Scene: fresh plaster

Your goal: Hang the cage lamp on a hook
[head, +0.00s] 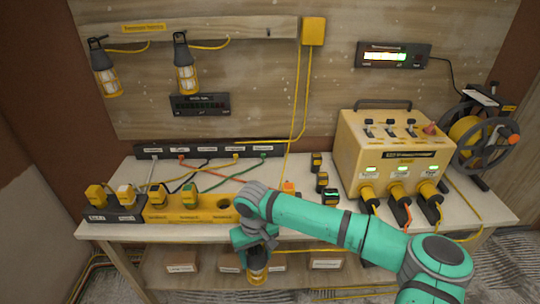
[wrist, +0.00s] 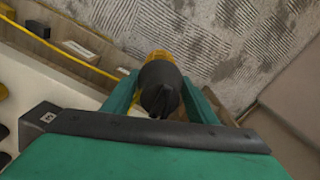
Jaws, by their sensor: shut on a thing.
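A cage lamp with a dark top and yellow cage (head: 257,271) hangs below my gripper (head: 257,246), in front of the workbench's front edge. In the wrist view my gripper (wrist: 158,100) has its two green fingers closed on the lamp's dark body (wrist: 160,82), with a bit of yellow beyond. Two other cage lamps, left (head: 106,72) and middle (head: 185,66), hang lit from the pale wooden rail (head: 220,31) on the back board. A small dark spot on the rail (head: 268,34), right of them, may be a free hook; it is too small to tell.
The workbench (head: 300,222) carries a yellow socket strip (head: 175,216), a power strip (head: 165,151), a yellow power box (head: 385,150) and several small yellow-black blocks. A cable reel (head: 475,135) stands right. A yellow cable runs down the board from a yellow junction box (head: 314,31).

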